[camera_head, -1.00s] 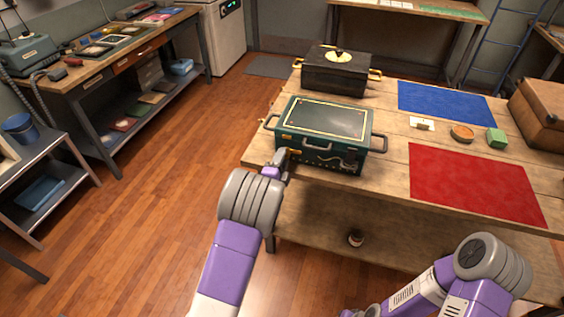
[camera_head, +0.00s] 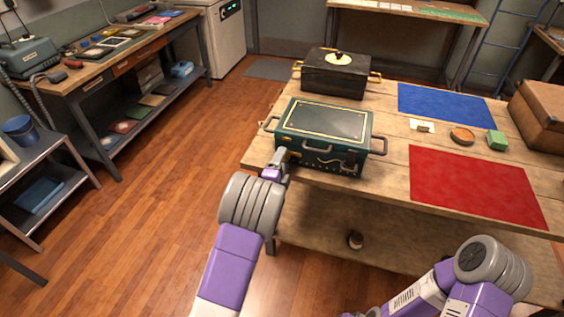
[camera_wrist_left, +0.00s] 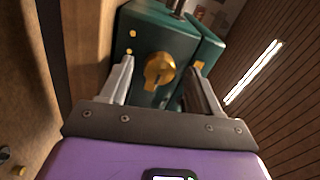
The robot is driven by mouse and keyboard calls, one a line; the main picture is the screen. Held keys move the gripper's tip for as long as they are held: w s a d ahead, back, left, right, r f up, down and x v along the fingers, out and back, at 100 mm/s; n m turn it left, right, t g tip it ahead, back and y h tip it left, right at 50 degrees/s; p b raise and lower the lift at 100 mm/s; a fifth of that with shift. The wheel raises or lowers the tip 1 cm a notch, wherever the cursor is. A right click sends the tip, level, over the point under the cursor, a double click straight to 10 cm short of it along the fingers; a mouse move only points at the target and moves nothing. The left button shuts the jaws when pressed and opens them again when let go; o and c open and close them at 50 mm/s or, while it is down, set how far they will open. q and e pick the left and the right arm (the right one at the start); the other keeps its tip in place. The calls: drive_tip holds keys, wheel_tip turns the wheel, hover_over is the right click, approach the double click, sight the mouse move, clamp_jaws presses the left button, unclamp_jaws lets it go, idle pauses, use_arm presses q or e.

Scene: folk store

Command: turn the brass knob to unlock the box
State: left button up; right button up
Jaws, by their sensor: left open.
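The dark green box (camera_head: 322,122) with gold trim stands on the wooden table near its front left edge, lid closed. My left gripper (camera_head: 280,156) is at the box's front left corner in the head view. In the left wrist view the brass knob (camera_wrist_left: 159,70) sticks out of the green box face (camera_wrist_left: 148,40), between the open fingers of my left gripper (camera_wrist_left: 162,85). Contact with the knob cannot be told. The knob is hidden behind the gripper in the head view. My right arm shows at the lower right; its gripper is out of view.
A black box (camera_head: 338,74) with brass handles stands behind the green box. A blue mat (camera_head: 445,103), a red mat (camera_head: 475,187), a round tin (camera_head: 462,134), a green block (camera_head: 496,140) and a brown case (camera_head: 545,112) lie to the right.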

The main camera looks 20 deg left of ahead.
use_arm(q)
drive_tip(key=shift+s, duration=0.15)
drive_tip(key=s+p, duration=0.1)
drive_tip(key=s, duration=0.6)
drive_tip(key=shift+s+f, duration=0.15)
drive_tip(key=shift+a, duration=0.15)
idle(0.4)
drive_tip(key=s+f+n+g+p, duration=0.2)
drive_tip(key=s+f+n+g, duration=0.25)
drive_tip(key=f, duration=0.35)
drive_tip(key=s+f+n+g+p, duration=0.1)
drive_tip(key=s+f+n+g, duration=0.35)
drive_tip(key=f, duration=0.35)
drive_tip(key=s+d+f+n+g+h+p, duration=0.1)
drive_tip(key=s+d+f+n+g, duration=0.1)
drive_tip(key=s, duration=0.4)
drive_tip(key=s+d+f+n+g+h, duration=0.1)
drive_tip(key=s+d+f+n+g, duration=0.1)
drive_tip(key=s+d+n+g, duration=0.2)
drive_tip(key=s+d+f+n+g+h+p, duration=0.1)
drive_tip(key=s+d+f+n+g, duration=0.1)
drive_tip(key=s, duration=0.8)
drive_tip(key=d+n+g, duration=0.1)
drive_tip(key=n, duration=0.1)
drive_tip(key=shift+s+n+h+p, duration=0.15)
drive_tip(key=shift+n+h+p, duration=0.15)
drive_tip(key=shift+p, duration=0.05)
